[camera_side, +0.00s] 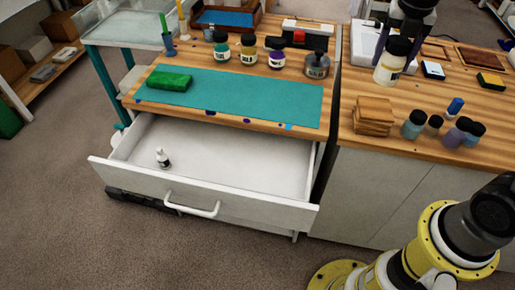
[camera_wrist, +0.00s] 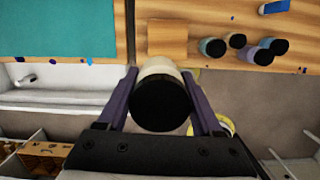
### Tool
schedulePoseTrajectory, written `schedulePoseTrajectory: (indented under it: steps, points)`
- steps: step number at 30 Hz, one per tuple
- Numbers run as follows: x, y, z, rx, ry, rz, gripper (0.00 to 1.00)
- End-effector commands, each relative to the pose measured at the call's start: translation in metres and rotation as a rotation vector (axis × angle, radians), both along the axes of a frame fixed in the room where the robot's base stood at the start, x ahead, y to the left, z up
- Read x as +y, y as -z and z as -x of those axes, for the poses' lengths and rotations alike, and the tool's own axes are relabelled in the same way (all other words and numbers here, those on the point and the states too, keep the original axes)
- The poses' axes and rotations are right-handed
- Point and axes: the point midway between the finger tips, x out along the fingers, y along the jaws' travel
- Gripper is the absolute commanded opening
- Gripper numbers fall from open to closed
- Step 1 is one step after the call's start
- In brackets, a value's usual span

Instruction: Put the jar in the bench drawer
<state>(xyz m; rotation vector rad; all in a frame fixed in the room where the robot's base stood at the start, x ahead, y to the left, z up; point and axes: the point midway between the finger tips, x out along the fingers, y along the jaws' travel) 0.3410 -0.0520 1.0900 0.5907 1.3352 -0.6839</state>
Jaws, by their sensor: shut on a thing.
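The jar (camera_side: 390,70) is cream-white with a black lid and a label. My gripper (camera_side: 402,40) is shut on it near the lid, over the right-hand wooden bench in the side view. The wrist view shows the jar's black lid (camera_wrist: 160,105) between my two purple fingers (camera_wrist: 160,76). The jar looks upright; its height above the bench is hard to tell. The bench drawer (camera_side: 235,160) is pulled open below the left bench, left of my gripper. Part of the drawer (camera_wrist: 60,98) shows at the wrist view's left.
Wooden tiles (camera_side: 374,115) and several small jars (camera_side: 413,124) stand near the right bench's front edge. A teal mat (camera_side: 240,100) with a green block (camera_side: 169,80) covers the left bench. Several lidded jars (camera_side: 248,49) stand behind it. Most of the drawer floor is free.

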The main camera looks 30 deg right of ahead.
Motion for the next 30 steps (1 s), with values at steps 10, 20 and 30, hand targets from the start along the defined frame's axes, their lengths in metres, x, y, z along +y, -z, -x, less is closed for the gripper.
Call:
schedulePoseTrajectory:
  steps: [10, 20, 30]
  points:
    - [0.14, 0.0, -0.015, -0.004, -0.501, 0.001, 0.02]
    - [0.219, 0.0, 0.001, -0.006, -0.777, 0.001, 0.02]
    - [0.234, 0.054, 0.008, 0.003, -0.835, 0.003, 0.02]
